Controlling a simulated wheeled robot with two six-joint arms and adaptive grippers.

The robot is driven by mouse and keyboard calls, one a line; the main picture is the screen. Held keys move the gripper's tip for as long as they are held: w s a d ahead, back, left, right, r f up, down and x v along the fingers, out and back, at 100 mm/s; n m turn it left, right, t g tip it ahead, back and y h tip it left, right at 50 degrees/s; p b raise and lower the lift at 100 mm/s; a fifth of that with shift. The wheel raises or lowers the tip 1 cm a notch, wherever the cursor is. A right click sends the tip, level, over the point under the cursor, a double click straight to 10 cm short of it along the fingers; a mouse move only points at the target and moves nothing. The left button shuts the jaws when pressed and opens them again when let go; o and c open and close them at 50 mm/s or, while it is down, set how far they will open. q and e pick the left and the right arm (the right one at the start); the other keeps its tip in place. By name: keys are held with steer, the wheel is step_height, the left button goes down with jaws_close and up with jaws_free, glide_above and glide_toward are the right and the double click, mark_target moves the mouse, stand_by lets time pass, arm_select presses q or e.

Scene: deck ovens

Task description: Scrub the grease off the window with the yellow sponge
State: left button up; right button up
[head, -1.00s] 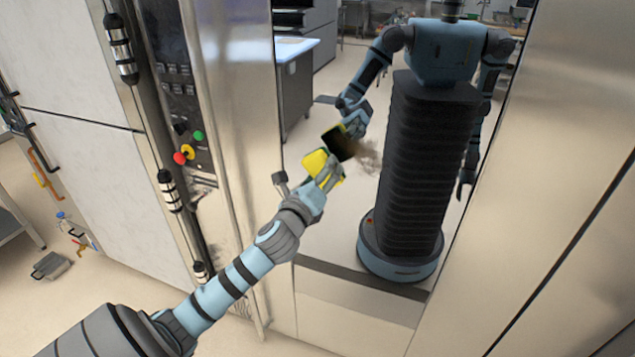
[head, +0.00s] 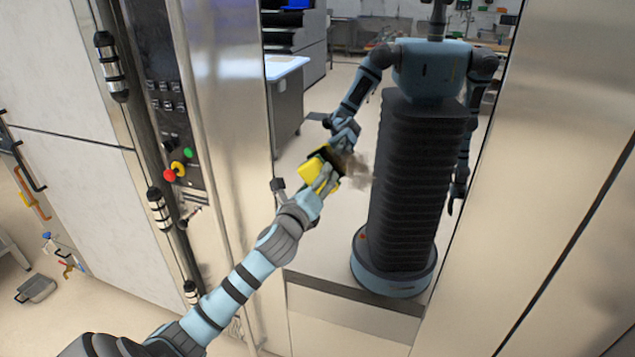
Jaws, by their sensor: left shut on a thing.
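The window (head: 318,262) is a tall, mirror-like pane in front of me, reflecting my own body. A brown, smoky grease smudge (head: 357,172) shows on it, just right of the sponge. The yellow sponge (head: 312,172) is in my left gripper (head: 324,181), whose fingers are shut on it. The sponge's far side faces the pane and meets its dark reflection, so it is at or very close to the glass; exact contact is hard to tell. The sponge and gripper may hide part of the smudge. My right gripper shows only as a reflection.
A door handle part (head: 278,186) sits just left of the sponge. Further left, a control panel (head: 170,110) carries red, yellow and green buttons (head: 178,168). A broad steel panel (head: 540,190) stands on the right. A grey pan (head: 36,288) lies on the floor at lower left.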

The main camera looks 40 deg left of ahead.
arm_select(q)
steer(key=shift+x, duration=0.8)
